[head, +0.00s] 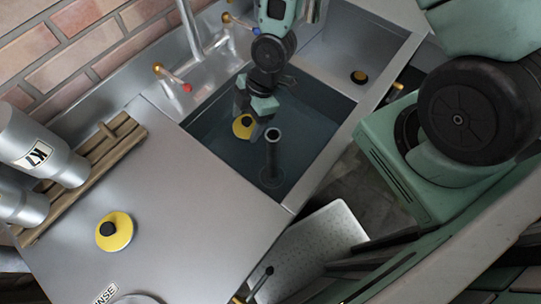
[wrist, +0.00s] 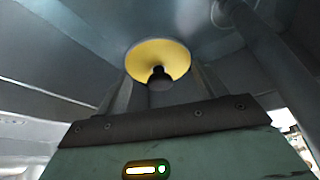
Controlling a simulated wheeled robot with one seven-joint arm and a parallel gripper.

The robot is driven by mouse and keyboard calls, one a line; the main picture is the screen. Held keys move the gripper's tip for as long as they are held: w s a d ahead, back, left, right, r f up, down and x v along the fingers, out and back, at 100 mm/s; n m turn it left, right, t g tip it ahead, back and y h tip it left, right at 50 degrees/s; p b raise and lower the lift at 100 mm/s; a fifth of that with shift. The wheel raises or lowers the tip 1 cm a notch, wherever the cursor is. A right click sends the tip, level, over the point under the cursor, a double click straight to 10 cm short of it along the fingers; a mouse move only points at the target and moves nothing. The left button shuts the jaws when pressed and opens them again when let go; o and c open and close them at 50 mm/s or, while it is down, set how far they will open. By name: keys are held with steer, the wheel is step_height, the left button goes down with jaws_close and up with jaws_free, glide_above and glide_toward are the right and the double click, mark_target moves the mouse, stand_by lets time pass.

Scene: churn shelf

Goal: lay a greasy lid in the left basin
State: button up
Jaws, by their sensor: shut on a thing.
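My gripper (head: 256,110) reaches down into the sink basin (head: 312,134), which holds dark water or has a dark floor. It is shut on a yellow lid (head: 243,126) with a black knob. In the wrist view the lid (wrist: 160,53) sits at the fingertips, its knob towards me, with a steel surface behind it. I cannot tell whether the lid touches the basin floor. A second yellow lid (head: 120,229) with a black knob lies on the steel counter at the lower left. Grease cannot be made out on either lid.
A dark upright pipe (head: 272,154) stands in the basin, close to the lid. Taps (head: 191,32) rise behind the basin. Metal churns (head: 40,148) stand on a wooden rack (head: 118,143) at the left.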

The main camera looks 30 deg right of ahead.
mark_target(247, 133)
steer(key=f+n, duration=0.1)
steer(key=s+a+f+n+g, duration=0.1)
steer(key=s+f+n+b, duration=0.1)
steer(key=shift+s+a+f+n, duration=0.15)
steer(key=shift+a+n, duration=0.1)
steer(key=shift+n, duration=0.15)
steer(key=shift+g, duration=0.3)
step_height(247, 133, down, 4)
steer(key=shift+f, duration=2.65)
steer(key=shift+f, duration=0.15)
steer(key=o, duration=1)
